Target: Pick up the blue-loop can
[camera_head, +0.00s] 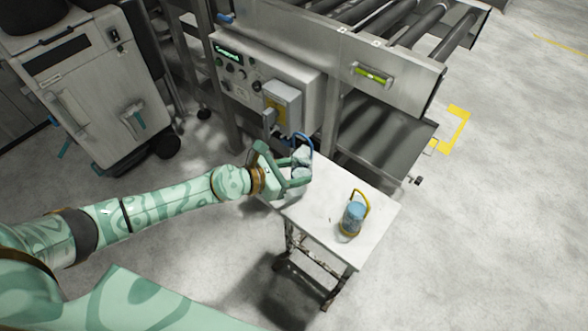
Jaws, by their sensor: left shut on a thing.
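The blue-loop can (302,157) is a pale can with a blue loop standing up above it, at the left back part of a small white table. My left gripper (297,170) reaches it from the left, with its green fingers shut around the can's body. The fingers hide part of the can, and I cannot tell whether its base touches the table. A second can (352,217), bluish with a yellow loop, stands on the right part of the table, apart from the gripper. My right gripper is not in view.
The white table (318,222) has bare room between the cans. Behind it stands a roller conveyor (395,60) with a grey control box (262,75). A white wheeled cabinet (90,85) stands at the upper left. The floor at the right is clear.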

